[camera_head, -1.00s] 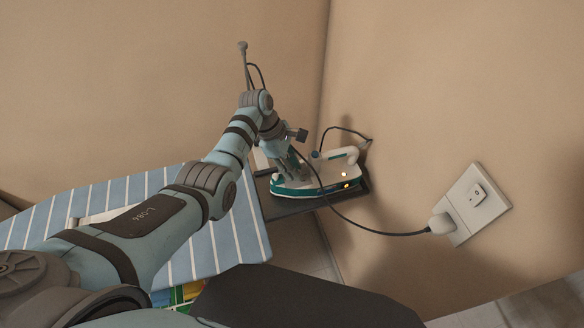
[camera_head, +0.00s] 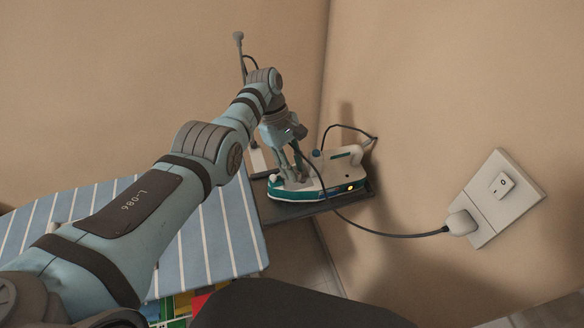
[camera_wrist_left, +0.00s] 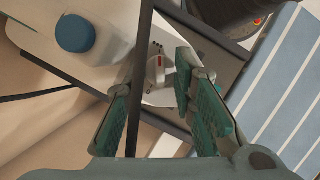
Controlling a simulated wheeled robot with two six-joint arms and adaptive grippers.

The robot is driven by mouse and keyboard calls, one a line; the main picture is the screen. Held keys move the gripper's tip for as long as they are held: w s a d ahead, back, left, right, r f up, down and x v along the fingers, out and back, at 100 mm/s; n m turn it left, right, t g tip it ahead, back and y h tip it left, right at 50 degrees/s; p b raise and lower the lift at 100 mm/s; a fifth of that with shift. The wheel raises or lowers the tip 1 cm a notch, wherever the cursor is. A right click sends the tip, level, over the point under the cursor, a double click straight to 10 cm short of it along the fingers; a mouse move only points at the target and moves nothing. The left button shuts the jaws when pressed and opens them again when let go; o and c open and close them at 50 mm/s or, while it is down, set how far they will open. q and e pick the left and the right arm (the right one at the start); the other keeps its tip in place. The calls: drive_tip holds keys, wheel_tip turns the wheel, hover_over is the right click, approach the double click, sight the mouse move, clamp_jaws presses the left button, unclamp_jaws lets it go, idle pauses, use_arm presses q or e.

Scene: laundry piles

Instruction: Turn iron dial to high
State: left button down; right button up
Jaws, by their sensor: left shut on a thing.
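The white and teal iron (camera_head: 335,172) rests on a dark stand at the end of the ironing board. My left gripper (camera_head: 291,174) reaches down over the left part of the iron. Several small dark marks show beside the dial. A round blue knob (camera_wrist_left: 75,33) is on the iron farther left. The exact dial setting cannot be read. My right gripper is not in view.
The black cord (camera_head: 385,234) runs from near my gripper to a plug in the wall socket (camera_head: 504,190). The blue striped ironing board (camera_head: 225,235) lies under my left arm. Beige walls meet just behind the iron.

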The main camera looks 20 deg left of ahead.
use_arm(q)
drive_tip(key=shift+s+f, duration=0.15)
drive_tip(key=c, duration=1.4)
unclamp_jaws()
drive_tip(key=shift+d, duration=0.1)
drive_tip(key=shift+o, duration=0.2)
